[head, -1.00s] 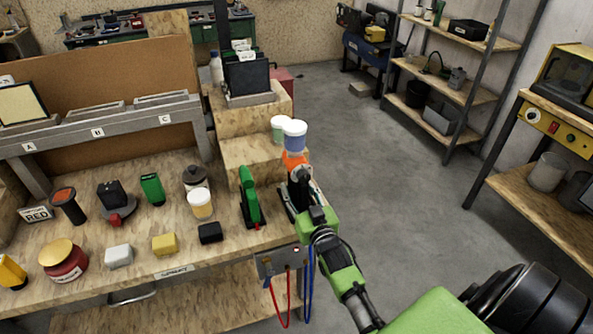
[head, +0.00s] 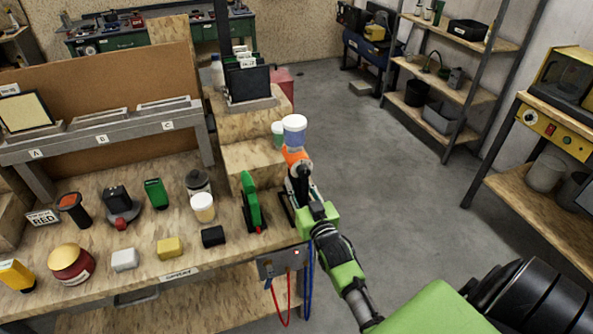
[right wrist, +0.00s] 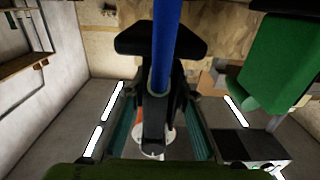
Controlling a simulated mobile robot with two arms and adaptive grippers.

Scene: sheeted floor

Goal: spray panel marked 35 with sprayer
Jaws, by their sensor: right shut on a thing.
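The sprayer (head: 296,158) has an orange body, a dark handle and a blue cup with a white lid on top. My right gripper (head: 303,188) is shut on its handle at the bench's right end. In the right wrist view the dark handle (right wrist: 155,110) shows between the fingers, with a blue hose (right wrist: 165,45) running from it. Dark panels (head: 248,84) with white labels stand in a rack on the stepped wooden blocks. A cream panel (head: 25,110) stands at far left, above slot A. I cannot read 35 on any label. My left gripper is not in view.
A green tool (head: 251,200) stands just left of my gripper; a pale green cup (head: 278,134) is behind the sprayer. A jar (head: 203,208), yellow block (head: 170,248) and dark block (head: 213,237) lie on the bench. Red and blue hoses hang at its edge. The floor (head: 365,150) is open.

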